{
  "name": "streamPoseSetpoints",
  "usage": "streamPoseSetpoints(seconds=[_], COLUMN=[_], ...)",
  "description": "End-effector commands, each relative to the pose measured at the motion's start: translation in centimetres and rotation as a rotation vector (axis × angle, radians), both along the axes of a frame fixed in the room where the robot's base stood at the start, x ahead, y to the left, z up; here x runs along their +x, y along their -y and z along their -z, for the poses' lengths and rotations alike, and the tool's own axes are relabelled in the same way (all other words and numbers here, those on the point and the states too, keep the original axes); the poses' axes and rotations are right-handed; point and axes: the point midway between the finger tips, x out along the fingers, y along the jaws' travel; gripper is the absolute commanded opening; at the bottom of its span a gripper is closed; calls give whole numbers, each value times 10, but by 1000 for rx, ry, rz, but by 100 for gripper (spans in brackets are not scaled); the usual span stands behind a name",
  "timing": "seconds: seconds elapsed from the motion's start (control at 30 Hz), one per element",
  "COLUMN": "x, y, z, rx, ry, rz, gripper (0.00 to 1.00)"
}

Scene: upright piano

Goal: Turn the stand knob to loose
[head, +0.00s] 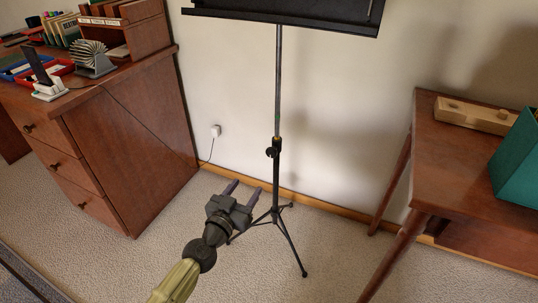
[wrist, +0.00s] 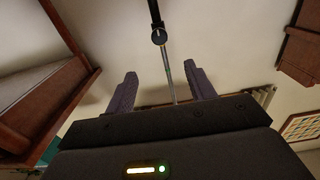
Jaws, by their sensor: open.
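The music stand is a thin dark upright pole (head: 279,80) on a tripod base (head: 272,214), with a black desk (head: 285,14) on top. The stand knob (head: 270,152) is a small black knob on the left side of the pole, just below a brass-coloured collar. In the wrist view the knob (wrist: 159,37) shows as a round black disc near the top middle, beyond the fingertips. My gripper (head: 246,188) is open and empty, in front of the stand and lower than the knob in the head view. In the wrist view its fingers (wrist: 163,83) are spread on both sides of the pole's line.
A wooden desk (head: 130,150) with drawers and desk items stands at the left. A wooden table (head: 445,155) with a light wooden block (head: 474,114) and a teal box (head: 520,160) stands at the right. A cord runs to a wall outlet (head: 216,131).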

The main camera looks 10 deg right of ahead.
Motion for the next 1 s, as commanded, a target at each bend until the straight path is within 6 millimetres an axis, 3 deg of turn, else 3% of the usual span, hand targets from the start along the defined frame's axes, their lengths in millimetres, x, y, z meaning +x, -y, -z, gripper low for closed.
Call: streamPoseSetpoints(seconds=[1.0], x=[126], y=[92], z=[-1], rx=[0], ry=[-1], rz=[2], gripper=[54])
